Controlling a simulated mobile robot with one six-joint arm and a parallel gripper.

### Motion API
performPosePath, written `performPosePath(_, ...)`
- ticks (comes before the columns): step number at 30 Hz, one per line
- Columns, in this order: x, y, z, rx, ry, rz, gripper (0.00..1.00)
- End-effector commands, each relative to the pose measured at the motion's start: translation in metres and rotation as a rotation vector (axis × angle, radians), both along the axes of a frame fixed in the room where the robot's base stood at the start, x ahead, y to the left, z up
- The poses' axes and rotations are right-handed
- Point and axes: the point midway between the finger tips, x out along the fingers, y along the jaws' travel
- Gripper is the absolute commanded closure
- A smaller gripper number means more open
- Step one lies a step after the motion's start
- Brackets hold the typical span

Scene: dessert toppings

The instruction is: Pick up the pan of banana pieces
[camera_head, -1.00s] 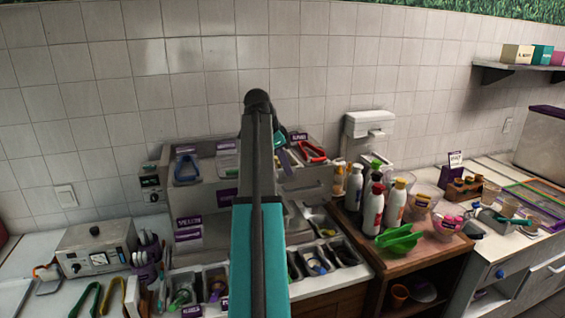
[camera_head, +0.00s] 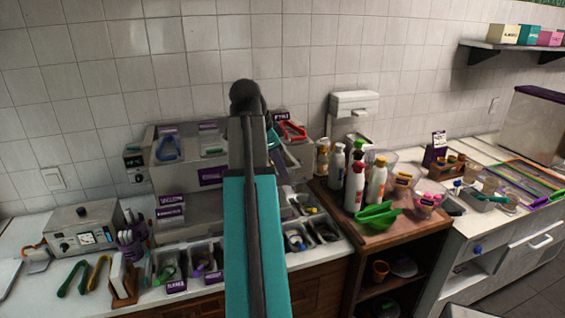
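I cannot single out the pan of banana pieces. Several small topping pans sit in a row along the counter front, such as a pan (camera_head: 201,259) left of my arm and a pan (camera_head: 297,240) right of it. Their contents are too small to tell, and the labels are not readable. My teal and black arm rises through the middle of the view and hides part of the row and the tiered stand behind it. My gripper's fingers are not visible.
A grey tiered stand (camera_head: 190,196) backs the pans. A metal box appliance (camera_head: 85,230) and tongs (camera_head: 71,279) are at left. A wall shelf (camera_head: 510,50) is at upper right.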

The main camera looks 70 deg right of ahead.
Motion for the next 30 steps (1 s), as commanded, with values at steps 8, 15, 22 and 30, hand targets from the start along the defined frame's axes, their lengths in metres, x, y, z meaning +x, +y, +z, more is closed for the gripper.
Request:
performPosePath(8,0.000,0.018,0.000,-0.001,0.000,0.010,1.00)
performPosePath(15,0.001,0.020,0.001,-0.002,0.000,0.012,1.00)
performPosePath(22,0.001,0.020,0.001,-0.002,0.000,0.012,1.00)
performPosePath(30,0.001,0.020,0.001,-0.002,0.000,0.012,1.00)
